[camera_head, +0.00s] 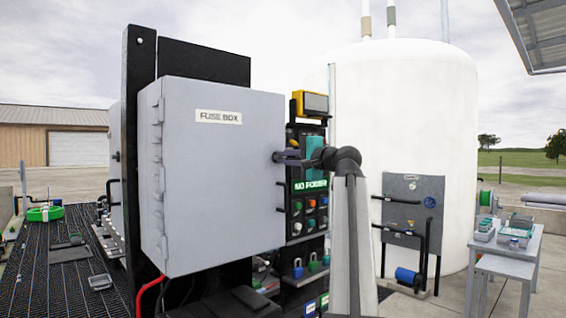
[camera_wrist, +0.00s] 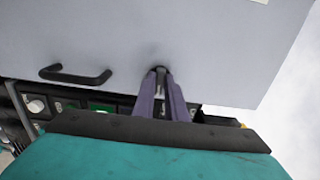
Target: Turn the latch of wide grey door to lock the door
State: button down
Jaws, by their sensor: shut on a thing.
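The wide grey door (camera_head: 222,205) carries a FUSE BOX label and has hinges down its left side. It appears to lie flat against its box. In the wrist view the door (camera_wrist: 220,50) fills the upper part, with a black bar handle (camera_wrist: 76,76) on it. My gripper (camera_head: 284,157) is at the door's right edge in the head view. In the wrist view my gripper (camera_wrist: 161,82) has its two purple-grey fingers closed on the small dark latch (camera_wrist: 159,70) near the door's edge. The fingers hide most of the latch, so its angle cannot be told.
A panel of buttons (camera_head: 310,210) with a NO POWER sign stands just right of the door. Padlocks (camera_head: 312,262) hang below it. A black post (camera_head: 135,110) stands at the left. A white tank (camera_head: 420,120) and a grey table (camera_head: 510,250) are to the right.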

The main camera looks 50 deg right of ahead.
dwell(0.3)
jog(key=c, duration=1.8)
grip_release()
jog(key=shift+s, duration=0.15)
jog(key=s+a+b, duration=0.1)
jog(key=s+b, duration=0.1)
jog(key=s, duration=1.1)
jog(key=shift+s, duration=0.3)
